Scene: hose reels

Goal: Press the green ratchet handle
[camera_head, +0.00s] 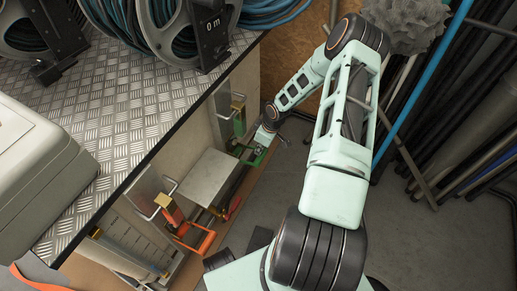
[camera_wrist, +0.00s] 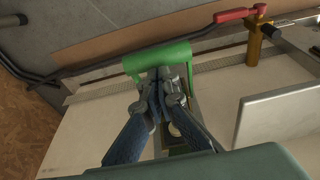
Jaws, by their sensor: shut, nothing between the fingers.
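The green ratchet handle (camera_wrist: 158,58) is a thick bar with short bent ends, at the upper middle of the wrist view. In the head view the green handle (camera_head: 257,156) shows low at the side of the workbench, partly hidden by my gripper. My gripper (camera_wrist: 160,75) is shut and empty, with its fingertips at the middle of the green bar. They look very close to it or touching; I cannot tell which. In the head view my gripper (camera_head: 265,139) reaches down to the handle from the upper right.
A red-handled lever (camera_wrist: 240,15) on a brass fitting (camera_wrist: 255,42) is right of the handle. An orange handle (camera_head: 203,243) is further left along the bench side. A metal plate (camera_head: 209,178) juts out between them. Hose reels (camera_head: 160,25) stand on the checkered bench top (camera_head: 120,95).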

